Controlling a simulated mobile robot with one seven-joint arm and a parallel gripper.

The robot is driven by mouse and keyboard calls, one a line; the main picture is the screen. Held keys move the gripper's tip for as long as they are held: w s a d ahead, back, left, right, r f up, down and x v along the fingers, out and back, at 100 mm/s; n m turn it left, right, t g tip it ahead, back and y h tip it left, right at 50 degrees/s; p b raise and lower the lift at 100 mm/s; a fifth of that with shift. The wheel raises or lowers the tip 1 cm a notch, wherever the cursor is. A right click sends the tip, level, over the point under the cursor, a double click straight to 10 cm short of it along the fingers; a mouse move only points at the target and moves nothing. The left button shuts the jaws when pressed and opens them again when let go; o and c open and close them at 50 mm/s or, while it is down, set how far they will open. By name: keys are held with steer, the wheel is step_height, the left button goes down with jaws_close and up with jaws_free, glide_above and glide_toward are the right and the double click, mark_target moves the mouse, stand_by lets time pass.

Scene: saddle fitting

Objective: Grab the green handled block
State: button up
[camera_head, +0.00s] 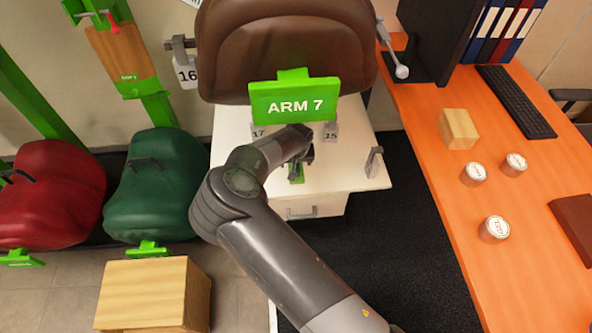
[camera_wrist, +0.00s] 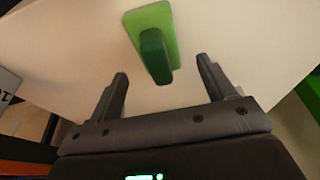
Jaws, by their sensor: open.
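The green handled block (camera_wrist: 168,22) lies on a white surface in the wrist view, with a darker green upright handle (camera_wrist: 155,56) on it. My gripper (camera_wrist: 163,80) is open, with one finger on each side of the handle and apart from it. In the head view the block (camera_head: 297,174) shows only as a small green patch on the white cabinet top (camera_head: 355,175), mostly hidden by my arm. My gripper (camera_head: 304,160) is over it there, small and partly hidden.
Numbered grey handled blocks 17 (camera_head: 259,133) and 15 (camera_head: 331,132) stand at the back of the cabinet top. Another grey handle piece (camera_head: 374,162) stands at its right edge. A brown saddle (camera_head: 285,45) and a green ARM 7 sign (camera_head: 294,102) are behind. An orange desk (camera_head: 445,215) is at right.

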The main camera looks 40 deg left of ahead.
steer(key=shift+x, duration=2.1)
steer(key=shift+c, duration=0.4)
steer(key=c, duration=1)
steer(key=shift+r, duration=0.1)
